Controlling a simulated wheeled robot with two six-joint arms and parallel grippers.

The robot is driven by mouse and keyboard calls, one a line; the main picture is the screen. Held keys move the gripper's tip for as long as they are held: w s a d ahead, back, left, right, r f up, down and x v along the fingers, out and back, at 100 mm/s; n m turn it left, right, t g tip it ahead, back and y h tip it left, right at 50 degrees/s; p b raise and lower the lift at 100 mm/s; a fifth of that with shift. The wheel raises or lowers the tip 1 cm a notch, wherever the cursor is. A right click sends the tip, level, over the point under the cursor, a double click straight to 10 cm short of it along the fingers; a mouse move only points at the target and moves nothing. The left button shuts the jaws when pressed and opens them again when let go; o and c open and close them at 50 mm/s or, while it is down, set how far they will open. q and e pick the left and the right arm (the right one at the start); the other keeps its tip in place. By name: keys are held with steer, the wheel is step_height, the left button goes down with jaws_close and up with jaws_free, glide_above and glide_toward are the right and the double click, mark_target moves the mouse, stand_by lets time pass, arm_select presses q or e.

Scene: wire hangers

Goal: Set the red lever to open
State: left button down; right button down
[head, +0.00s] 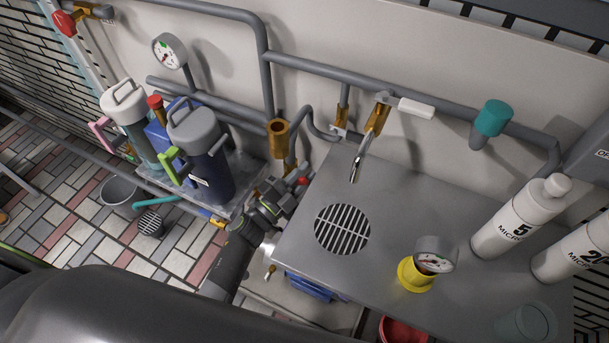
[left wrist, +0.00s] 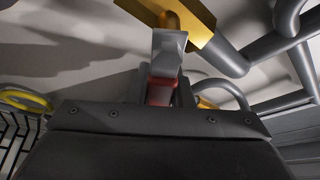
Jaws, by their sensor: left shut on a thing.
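A red lever shows as a small red end (head: 303,181) beside the jaws of my left gripper (head: 290,189) in the head view, just left of the steel counter. In the left wrist view its red grip (left wrist: 160,92) sits between the fingers, with a grey metal arm (left wrist: 168,52) running up to a brass valve body (left wrist: 205,35). My left gripper is shut on the red grip, which is mostly hidden by the fingers. My right gripper is not in view.
The steel counter (head: 395,210) has a round drain grate (head: 342,229), a yellow-based gauge (head: 415,273) and a white bottle (head: 519,218). Two filter canisters (head: 201,152) stand to the left. Grey pipes (head: 365,76) run along the wall. Another red handle (head: 64,23) is at top left.

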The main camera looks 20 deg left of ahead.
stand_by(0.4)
arm_select(q)
steer(key=c, duration=1.3)
jaws_free()
steer(key=shift+s+a, duration=0.1)
steer(key=b+v, duration=0.1)
steer(key=v, duration=1.6)
steer(key=shift+s+b, duration=0.15)
steer(key=shift+b, duration=0.2)
